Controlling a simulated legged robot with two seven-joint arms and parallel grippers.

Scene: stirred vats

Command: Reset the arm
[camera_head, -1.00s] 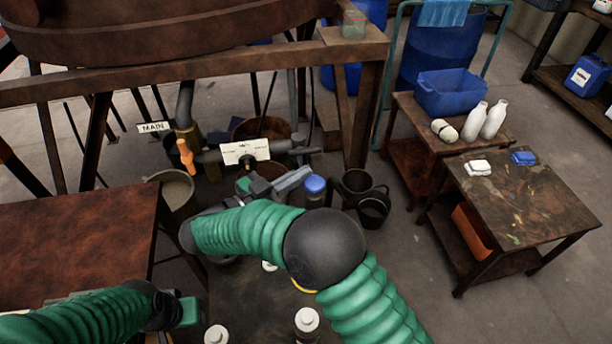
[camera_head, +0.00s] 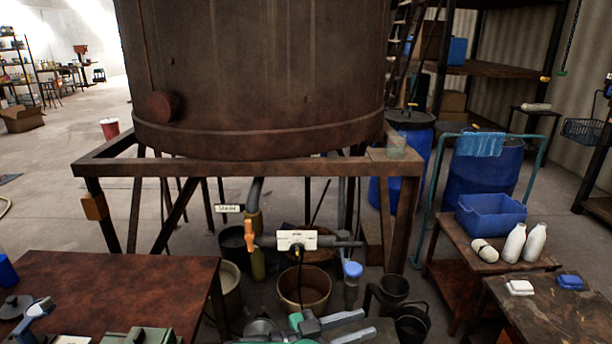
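The gripper appears just below a brown pot (camera_head: 305,290) and a blue-capped container (camera_head: 352,285); I cannot tell the exact distance. My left gripper cannot be made out in the view.
A large brown vat (camera_head: 260,80) stands on a rusty frame (camera_head: 250,168). Below it are a pipe with an orange handle (camera_head: 249,236) and a white label plate (camera_head: 297,239). A red-brown table (camera_head: 120,290) is at left. At right, a side table holds a blue bin (camera_head: 490,215) and white bottles (camera_head: 536,242).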

